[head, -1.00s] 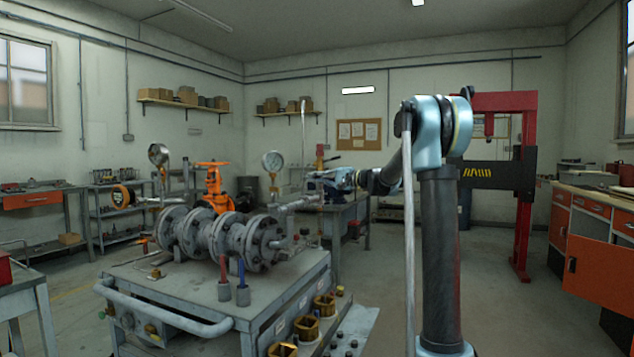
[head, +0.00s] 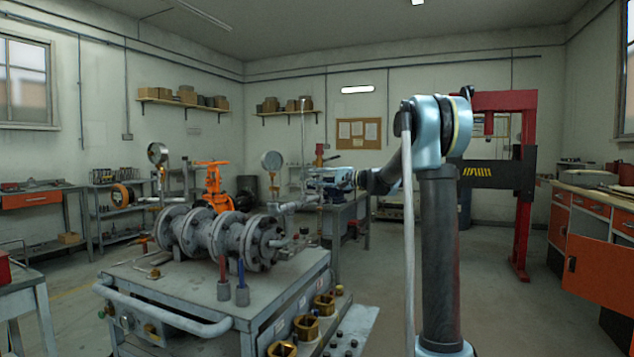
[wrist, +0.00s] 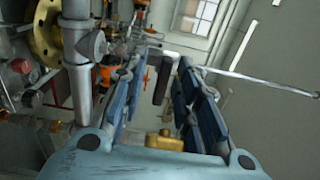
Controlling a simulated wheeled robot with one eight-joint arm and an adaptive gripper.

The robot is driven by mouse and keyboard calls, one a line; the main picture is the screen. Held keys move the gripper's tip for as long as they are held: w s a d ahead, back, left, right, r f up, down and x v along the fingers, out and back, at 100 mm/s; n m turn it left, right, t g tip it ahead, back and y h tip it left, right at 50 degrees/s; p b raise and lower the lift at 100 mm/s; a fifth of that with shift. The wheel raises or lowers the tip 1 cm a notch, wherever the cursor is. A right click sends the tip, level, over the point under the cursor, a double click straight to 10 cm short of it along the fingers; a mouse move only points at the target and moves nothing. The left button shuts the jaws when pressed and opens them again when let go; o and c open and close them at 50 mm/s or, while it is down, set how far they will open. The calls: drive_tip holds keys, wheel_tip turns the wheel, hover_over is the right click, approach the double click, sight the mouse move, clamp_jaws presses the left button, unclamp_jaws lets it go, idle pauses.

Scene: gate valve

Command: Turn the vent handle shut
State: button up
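My gripper (head: 318,177) is at the far right end of the pipe assembly (head: 215,235), near the thin upright pipe. In the wrist view my gripper (wrist: 160,90) is open, with dark blue finger pads on both sides. A dark grey lever (wrist: 162,84), which looks like the vent handle, lies between the fingers with gaps visible on both sides. A brass body (wrist: 165,141) shows lower down between the fingers, near the palm. In the head view the handle is too small and too covered by my gripper to make out.
A thin metal rod (wrist: 262,80) runs right from near the fingers in the wrist view. The cart (head: 180,285) carries the pipes. Floor to the right is clear.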

drive_tip(key=v, duration=1.2)
